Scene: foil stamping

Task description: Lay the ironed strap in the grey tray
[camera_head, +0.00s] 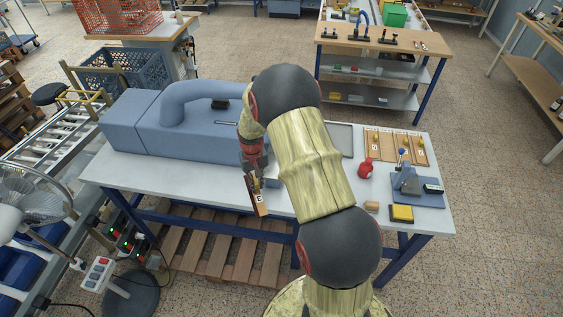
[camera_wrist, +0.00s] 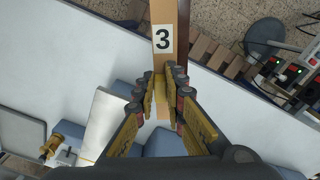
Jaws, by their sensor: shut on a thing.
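My gripper (camera_head: 255,182) is shut on a tan strap (camera_head: 259,201) over the front edge of the white table, left of centre. In the wrist view my gripper (camera_wrist: 165,92) pinches the strap (camera_wrist: 164,15), which carries a white label with a black 3. The strap runs up out of that view, with a dark brown strip along its right side. A flat grey piece (camera_head: 345,138), probably the grey tray, lies on the table behind my arm, which hides part of it. The strap is held clear of it.
A large blue-grey machine (camera_head: 150,125) with a curved pipe fills the left of the table (camera_head: 190,185). On the right are a board with tan strips (camera_head: 395,147), a red bottle (camera_head: 365,167), a blue press (camera_head: 409,185) and a yellow pad (camera_head: 401,213).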

